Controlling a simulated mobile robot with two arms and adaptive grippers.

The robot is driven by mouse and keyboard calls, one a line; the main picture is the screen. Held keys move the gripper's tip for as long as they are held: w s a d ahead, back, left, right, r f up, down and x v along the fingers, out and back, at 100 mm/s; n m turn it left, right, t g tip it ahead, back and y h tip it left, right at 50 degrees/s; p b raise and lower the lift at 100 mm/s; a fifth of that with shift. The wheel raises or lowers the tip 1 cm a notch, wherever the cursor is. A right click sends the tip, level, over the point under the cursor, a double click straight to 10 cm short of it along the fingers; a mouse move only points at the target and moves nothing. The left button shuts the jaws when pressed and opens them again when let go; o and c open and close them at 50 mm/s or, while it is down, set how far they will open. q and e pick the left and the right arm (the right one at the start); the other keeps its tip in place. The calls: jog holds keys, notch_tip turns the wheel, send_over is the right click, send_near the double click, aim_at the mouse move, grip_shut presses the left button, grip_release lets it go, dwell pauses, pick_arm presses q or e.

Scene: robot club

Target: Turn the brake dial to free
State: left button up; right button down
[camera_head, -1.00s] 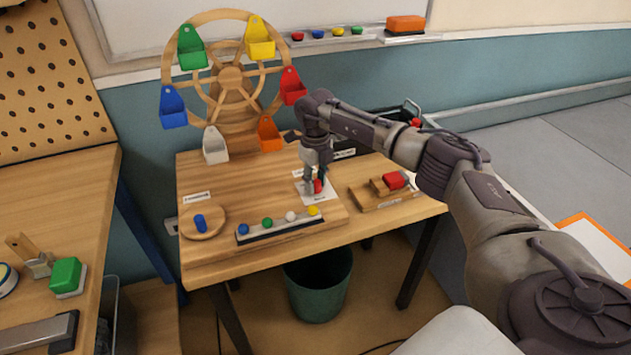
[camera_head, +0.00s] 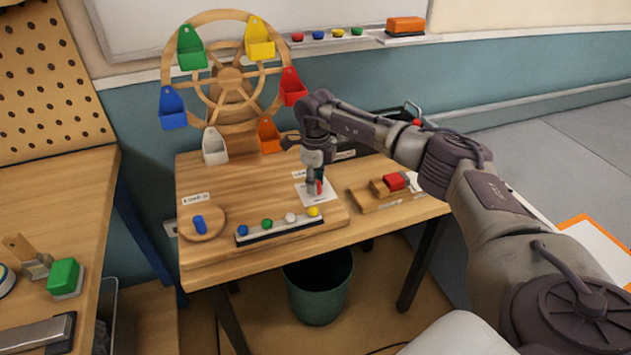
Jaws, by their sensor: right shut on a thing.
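The brake dial is a small red knob (camera_head: 320,187) on a white card (camera_head: 325,199) on the wooden board, in front of a Ferris wheel model (camera_head: 230,80). My right gripper (camera_head: 316,188) points down over it from the right and is shut on the knob. The fingers hide most of the knob, so I cannot read its pointing direction. The small lettering on the card is too blurred to read. My left gripper is not in view.
A round wooden dial with a blue knob (camera_head: 199,222) sits at the board's left. A strip with several coloured buttons (camera_head: 277,231) lies at the front. A wooden holder with a red block (camera_head: 396,181) stands right of my gripper. A green bin (camera_head: 319,290) is below.

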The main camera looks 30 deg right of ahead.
jog(key=shift+r, duration=0.1)
jog(key=c, duration=0.8)
grip_release()
notch_tip(320, 180, up, 12)
jog(key=shift+f, duration=0.1)
